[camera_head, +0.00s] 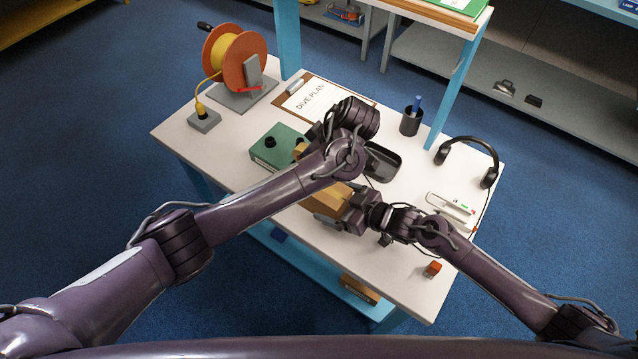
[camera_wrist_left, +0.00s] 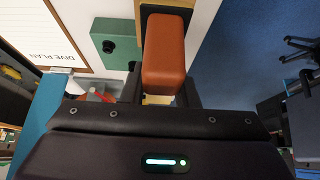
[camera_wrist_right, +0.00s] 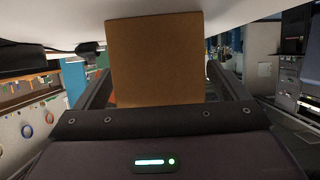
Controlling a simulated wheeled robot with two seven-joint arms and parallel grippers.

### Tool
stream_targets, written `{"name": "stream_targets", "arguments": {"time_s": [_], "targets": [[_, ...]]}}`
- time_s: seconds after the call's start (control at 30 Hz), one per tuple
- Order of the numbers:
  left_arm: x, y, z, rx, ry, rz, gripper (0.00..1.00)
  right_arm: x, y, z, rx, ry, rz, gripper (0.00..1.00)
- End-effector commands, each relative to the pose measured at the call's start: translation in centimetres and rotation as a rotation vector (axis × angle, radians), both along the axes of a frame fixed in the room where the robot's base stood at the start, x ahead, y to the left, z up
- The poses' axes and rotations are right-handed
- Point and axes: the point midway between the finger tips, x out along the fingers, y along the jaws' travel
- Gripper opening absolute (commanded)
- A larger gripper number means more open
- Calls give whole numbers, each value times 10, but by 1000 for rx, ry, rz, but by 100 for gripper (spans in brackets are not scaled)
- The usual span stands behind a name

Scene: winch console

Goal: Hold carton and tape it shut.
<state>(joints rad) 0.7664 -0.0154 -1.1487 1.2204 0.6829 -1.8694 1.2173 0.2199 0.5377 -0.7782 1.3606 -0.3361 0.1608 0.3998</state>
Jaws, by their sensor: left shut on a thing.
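The brown carton (camera_head: 326,197) is on the table near its front edge, partly covered by my arms in the head view. My right gripper (camera_head: 342,206) has a finger on each side of it. In the right wrist view the carton's flat face (camera_wrist_right: 156,62) fills the space between the fingertips. My left gripper (camera_wrist_left: 163,92) is shut on an orange-brown block-like handle (camera_wrist_left: 165,52), which looks like part of the taping tool; the rest of it is unclear. Whether the carton's flaps are closed cannot be told.
A green box with black knobs (camera_head: 268,150) stands left of the carton. A black tray (camera_head: 384,162), pen cup (camera_head: 411,122), headphones (camera_head: 468,143) and white device (camera_head: 452,207) lie to the right. A cable reel (camera_head: 233,62) stands back left.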

Motion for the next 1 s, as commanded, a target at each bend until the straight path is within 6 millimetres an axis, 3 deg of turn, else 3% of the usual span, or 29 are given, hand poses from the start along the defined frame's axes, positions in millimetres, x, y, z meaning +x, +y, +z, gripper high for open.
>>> {"name": "stream_targets", "arguments": {"time_s": [0.27,0.7,1.0], "targets": [[0,0,0,-1,-1,0,9,-3,-4,1,0,1,0,93],[0,0,0,-1,-1,0,9,-38,-52,25,-1,2,0,93],[0,0,0,-1,-1,0,9,-40,-56,29,1,1,0,93]]}}
